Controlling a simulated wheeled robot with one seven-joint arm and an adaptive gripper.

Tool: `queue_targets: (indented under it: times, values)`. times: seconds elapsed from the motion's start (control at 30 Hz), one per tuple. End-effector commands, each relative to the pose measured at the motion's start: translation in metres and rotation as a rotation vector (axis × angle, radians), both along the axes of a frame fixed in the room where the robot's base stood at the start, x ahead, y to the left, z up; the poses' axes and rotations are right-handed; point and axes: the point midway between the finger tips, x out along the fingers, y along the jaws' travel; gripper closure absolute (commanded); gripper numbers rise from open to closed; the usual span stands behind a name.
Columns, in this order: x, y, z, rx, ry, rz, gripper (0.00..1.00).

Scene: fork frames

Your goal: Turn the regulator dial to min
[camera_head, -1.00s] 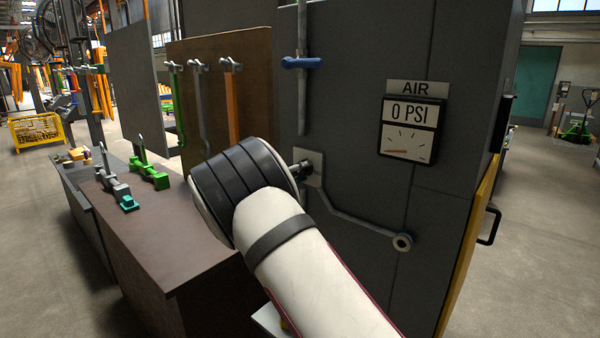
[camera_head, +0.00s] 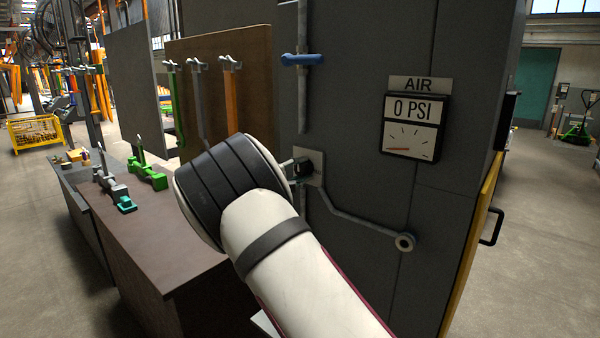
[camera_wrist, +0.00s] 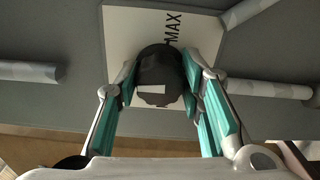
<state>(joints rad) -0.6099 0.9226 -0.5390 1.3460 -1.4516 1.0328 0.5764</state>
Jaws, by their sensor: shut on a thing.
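The regulator dial (camera_wrist: 158,66) is a round dark knob with a pale mark on its face. It sits on a white square plate (camera_wrist: 120,30) with the word MAX beside the knob; no MIN label is visible. My gripper (camera_wrist: 160,84) is shut on the dial, with one teal-padded finger on each side. In the head view the dial (camera_head: 303,167) shows small and dark at the panel, partly covered by my fingers. My arm hides most of the gripper there. The AIR gauge (camera_head: 410,127) above right reads 0 PSI.
A grey pipe (camera_head: 350,222) runs from below the plate to a round fitting. A blue-handled valve (camera_head: 301,59) is above. A brown workbench (camera_head: 150,235) with several clamps stands at left. A yellow-edged panel (camera_head: 470,255) with a handle is at right.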

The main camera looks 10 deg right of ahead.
Motion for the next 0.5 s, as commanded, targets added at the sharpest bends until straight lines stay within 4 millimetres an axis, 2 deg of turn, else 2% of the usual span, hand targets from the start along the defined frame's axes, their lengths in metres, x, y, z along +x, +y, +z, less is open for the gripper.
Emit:
queue_targets:
  times: [0.5]
  values:
    - [0.0004,0.0010,-0.0002,-0.288,0.398,0.002,0.93]
